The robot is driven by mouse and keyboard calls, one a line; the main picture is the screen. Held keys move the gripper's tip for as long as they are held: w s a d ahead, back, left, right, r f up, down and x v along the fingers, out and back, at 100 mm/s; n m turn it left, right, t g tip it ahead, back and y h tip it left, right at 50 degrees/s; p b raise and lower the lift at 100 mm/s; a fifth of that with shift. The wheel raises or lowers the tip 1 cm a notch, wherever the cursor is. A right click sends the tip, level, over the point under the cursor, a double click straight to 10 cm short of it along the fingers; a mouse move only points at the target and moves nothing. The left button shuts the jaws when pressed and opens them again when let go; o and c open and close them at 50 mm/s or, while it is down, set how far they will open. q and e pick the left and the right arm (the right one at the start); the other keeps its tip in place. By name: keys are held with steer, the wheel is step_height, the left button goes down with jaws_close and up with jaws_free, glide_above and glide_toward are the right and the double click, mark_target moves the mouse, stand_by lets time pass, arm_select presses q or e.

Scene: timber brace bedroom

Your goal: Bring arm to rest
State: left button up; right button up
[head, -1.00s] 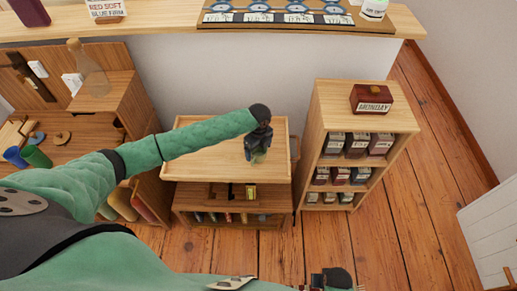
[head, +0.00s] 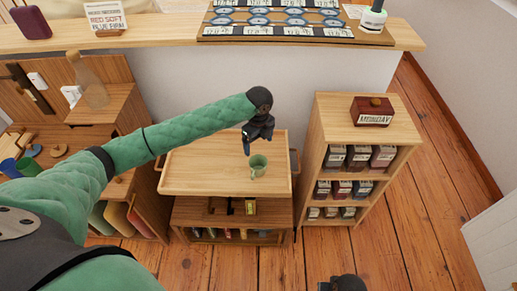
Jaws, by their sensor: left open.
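My left arm, in a green quilted sleeve, reaches in from the left of the head view. Its dark gripper (head: 248,146) is open and points down over the wooden tray top (head: 200,165) of a small cart. A green mug (head: 258,165) stands upright on the tray, just below and to the right of the gripper's fingers. The gripper holds nothing that I can see. My right gripper (head: 342,284) is only partly in view at the bottom edge, dark and cut off, so its jaws cannot be read.
A wooden shelf unit (head: 357,140) with rows of dark boxes stands right of the cart, a dark red MONDAY box (head: 373,111) on top. A desk with a glass bottle (head: 88,85) stands left. A wooden ledge (head: 165,31) runs behind. Floor at the right is clear.

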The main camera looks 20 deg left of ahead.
arm_select(q)
steer(key=shift+r, duration=0.1)
stand_by(0.5)
steer(key=w+d+r+n+t, duration=0.2)
steer(key=w+r+n+t, duration=0.5)
steer(key=w+r+n, duration=0.35)
steer(key=s+f+n+g, duration=0.2)
steer(key=s+f+n, duration=0.2)
steer(key=s+f, duration=0.7)
steer(key=s+d+f+n+g, duration=0.1)
steer(key=s+f+n, duration=0.2)
steer(key=s+f, duration=0.8)
steer(key=s+d+f+n+g+h, duration=0.1)
steer(key=s+f+n, duration=0.3)
steer(key=s+f, duration=0.7)
steer(key=s+g, duration=0.1)
steer(key=s, duration=1.3)
steer(key=shift+f+n+g, duration=0.2)
steer(key=shift+n+g, duration=0.1)
steer(key=shift+n, duration=0.05)
